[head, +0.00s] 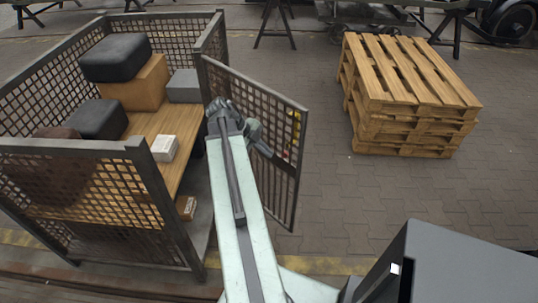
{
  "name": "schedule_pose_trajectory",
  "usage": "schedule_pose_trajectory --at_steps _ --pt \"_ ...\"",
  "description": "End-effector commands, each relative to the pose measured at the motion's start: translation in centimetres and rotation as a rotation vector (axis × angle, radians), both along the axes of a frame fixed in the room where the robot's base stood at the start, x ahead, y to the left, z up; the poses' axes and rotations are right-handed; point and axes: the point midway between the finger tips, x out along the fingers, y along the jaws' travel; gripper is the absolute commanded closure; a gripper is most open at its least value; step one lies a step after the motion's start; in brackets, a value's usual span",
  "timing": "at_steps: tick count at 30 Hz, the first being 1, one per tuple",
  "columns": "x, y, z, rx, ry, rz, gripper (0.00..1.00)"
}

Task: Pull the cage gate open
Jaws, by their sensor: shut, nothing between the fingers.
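The cage (70,148) is a dark mesh cage at the left with boxes inside. Its gate (278,100) is a dark mesh panel standing swung out from the cage's right side, so the front right of the cage is open. My gripper (268,152) is at the near face of the gate, around the middle of the panel. My arm hides part of the gate and the lower edge of the cage opening. The fingers are small and partly hidden; they look closed with nothing in them. Whether they touch the mesh cannot be told.
A stack of wooden pallets (408,90) stands at the right. A wooden shelf in the cage (180,125) carries dark, brown and grey boxes and a white box (164,149). A small brown box (186,207) sits lower. Paved floor (335,190) between gate and pallets is clear.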

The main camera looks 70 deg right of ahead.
Motion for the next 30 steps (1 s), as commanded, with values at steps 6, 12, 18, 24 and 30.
schedule_pose_trajectory --at_steps 6,12,18,24,30 --pt "-2.3 -1.3 -5.0 0.000 -0.001 0.004 1.00" --pt "-3.9 -3.3 -6.5 0.000 0.000 0.007 1.00" --pt "-4.7 -5.5 -6.3 0.001 0.000 0.009 1.00" --pt "-4.9 -5.9 -6.3 0.001 0.000 0.012 1.00" --pt "-4.6 -5.9 -6.3 0.002 0.000 0.018 1.00"
